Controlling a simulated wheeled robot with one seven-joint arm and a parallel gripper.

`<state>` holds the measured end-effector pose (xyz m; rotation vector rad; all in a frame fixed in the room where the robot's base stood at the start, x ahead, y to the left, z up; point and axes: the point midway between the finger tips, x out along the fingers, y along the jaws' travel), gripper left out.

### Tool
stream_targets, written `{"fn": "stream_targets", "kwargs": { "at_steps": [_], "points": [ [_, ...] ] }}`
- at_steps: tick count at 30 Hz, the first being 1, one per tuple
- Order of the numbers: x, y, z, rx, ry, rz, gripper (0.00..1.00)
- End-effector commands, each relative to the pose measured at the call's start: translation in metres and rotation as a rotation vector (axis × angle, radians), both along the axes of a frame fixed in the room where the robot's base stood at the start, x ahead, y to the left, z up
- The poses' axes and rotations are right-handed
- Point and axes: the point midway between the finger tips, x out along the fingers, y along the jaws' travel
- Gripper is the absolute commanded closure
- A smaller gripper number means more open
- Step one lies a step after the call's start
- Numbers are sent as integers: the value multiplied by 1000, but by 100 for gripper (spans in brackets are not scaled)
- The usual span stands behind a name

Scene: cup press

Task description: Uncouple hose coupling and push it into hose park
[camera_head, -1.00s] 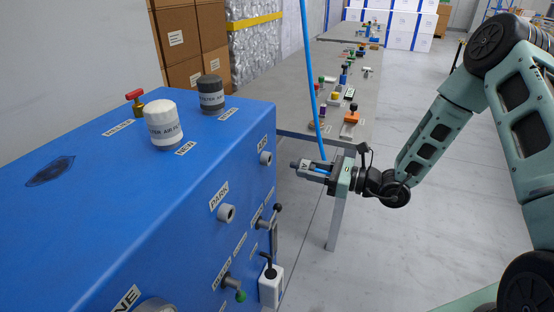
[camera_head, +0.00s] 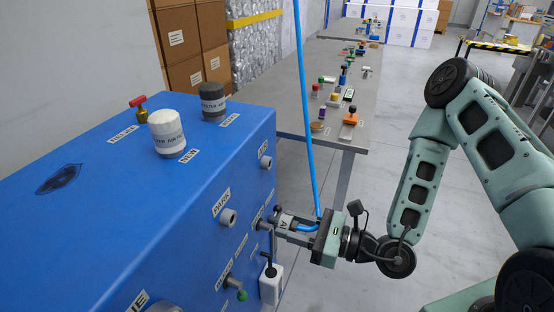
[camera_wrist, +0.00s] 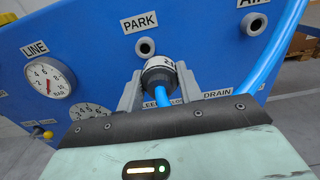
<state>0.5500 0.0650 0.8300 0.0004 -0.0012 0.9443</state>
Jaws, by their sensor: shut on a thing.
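My gripper (camera_head: 290,227) is shut on the grey hose coupling (camera_head: 285,220), in front of the blue panel's side face. In the wrist view the coupling (camera_wrist: 158,68) sits between the two fingers, with the blue hose (camera_wrist: 180,88) leaving its back end. The hose (camera_head: 305,110) also hangs down from above in the head view. The park socket (camera_head: 228,217), under the PARK label, is empty. In the wrist view the park socket (camera_wrist: 145,47) shows just above the coupling, apart from it. The air socket (camera_wrist: 253,24) is bare at upper right.
The line gauge (camera_wrist: 48,80) is at left. Open floor lies right of the cabinet.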

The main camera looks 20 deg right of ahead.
Motion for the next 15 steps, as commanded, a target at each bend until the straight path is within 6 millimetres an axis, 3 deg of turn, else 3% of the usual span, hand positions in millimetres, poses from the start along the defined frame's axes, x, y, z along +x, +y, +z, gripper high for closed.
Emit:
{"fn": "stream_targets", "kwargs": {
  "at_steps": [6,15],
  "points": [
    [-18,14,3,3,3,1,93],
    [-25,18,0,-1,-1,0,93]
  ]
}}
